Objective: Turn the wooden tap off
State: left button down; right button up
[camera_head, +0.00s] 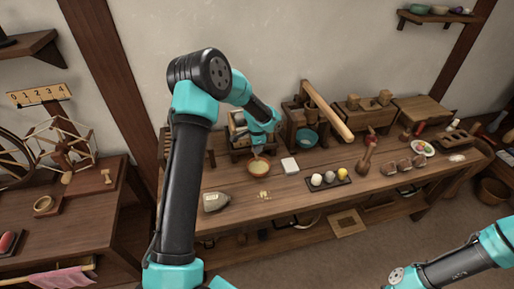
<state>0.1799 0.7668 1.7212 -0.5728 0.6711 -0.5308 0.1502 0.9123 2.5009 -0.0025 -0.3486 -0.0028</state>
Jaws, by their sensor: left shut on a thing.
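My left gripper (258,150) reaches over the bench to the front of a small wooden stand with a cask-like body (238,131). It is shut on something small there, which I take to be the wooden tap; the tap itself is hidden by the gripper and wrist. Right below the gripper stands a brown bowl (260,178) with pale yellow contents. Whether anything runs from the tap is too small to tell. My right arm shows at the lower right, but its gripper is out of view.
A grey labelled object (215,202) and yellowish crumbs (264,195) lie in front. A wooden press with a long beam (328,111) stands to the right. A dark tray (329,181) holds several round items.

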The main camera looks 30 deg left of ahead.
pick_arm(q)
jog(key=c, duration=1.2)
grip_release()
jog(key=shift+o, duration=0.2)
jog(key=shift+r, duration=0.1)
notch_tip(320, 180, up, 17)
jog(key=shift+r, duration=0.15)
